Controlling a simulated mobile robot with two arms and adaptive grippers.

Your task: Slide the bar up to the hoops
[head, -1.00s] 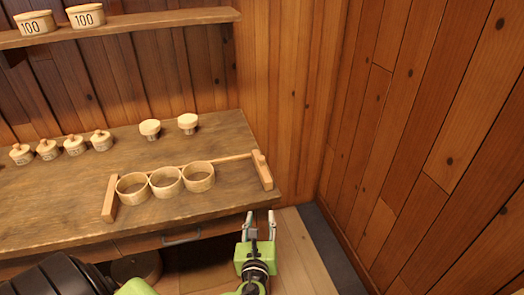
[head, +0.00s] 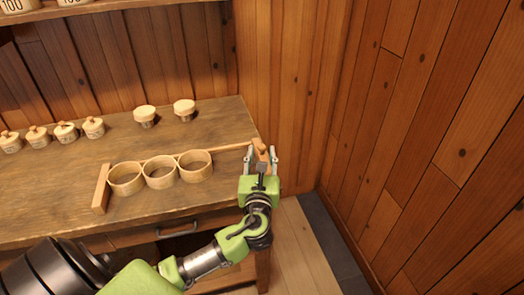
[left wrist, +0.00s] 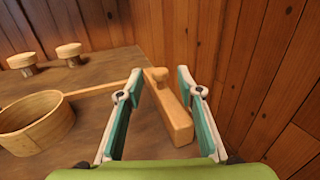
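The wooden bar (head: 260,150) with a round knob stands at the right end of a thin rail (head: 230,149), near the table's right edge. Three joined wooden hoops (head: 160,173) lie to its left along the rail, with a clear gap between. My left gripper (head: 261,160) is open at the bar, one finger on each side and partly covering it. In the left wrist view the bar (left wrist: 172,112) lies between the open fingers, with visible gaps; one hoop (left wrist: 36,122) shows at left. My right gripper is not in view.
A wooden end block (head: 101,188) stands left of the hoops. Two round-topped wooden pegs (head: 184,109) and several small lidded pots (head: 66,131) stand at the back of the table (head: 60,205). Wood-panelled walls rise behind and at right.

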